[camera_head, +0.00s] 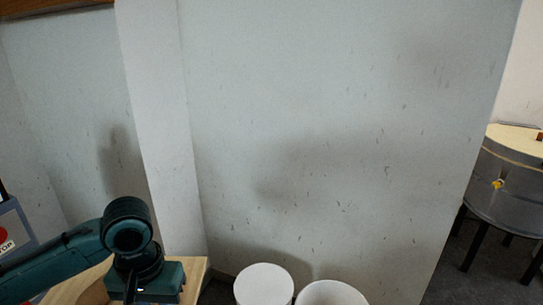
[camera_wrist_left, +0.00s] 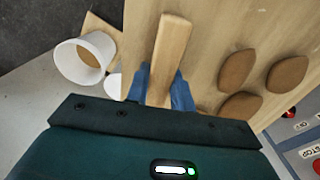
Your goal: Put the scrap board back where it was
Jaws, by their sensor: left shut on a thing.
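My left gripper (camera_wrist_left: 163,88) shows in the left wrist view with its blue fingers shut on a narrow pale wooden piece, which I take to be the scrap board (camera_wrist_left: 173,45). The board sticks out beyond the fingers, over the light wooden table top (camera_wrist_left: 205,25). I cannot tell whether it touches the top. In the head view my left arm's wrist is above the wooden table (camera_head: 194,272) at the bottom left; the fingers and the board are hidden there. My right gripper is not in view.
Three brown oval pads (camera_wrist_left: 236,70) lie on the table top beside the board. A drum-shaped stand (camera_head: 508,185) is far right.

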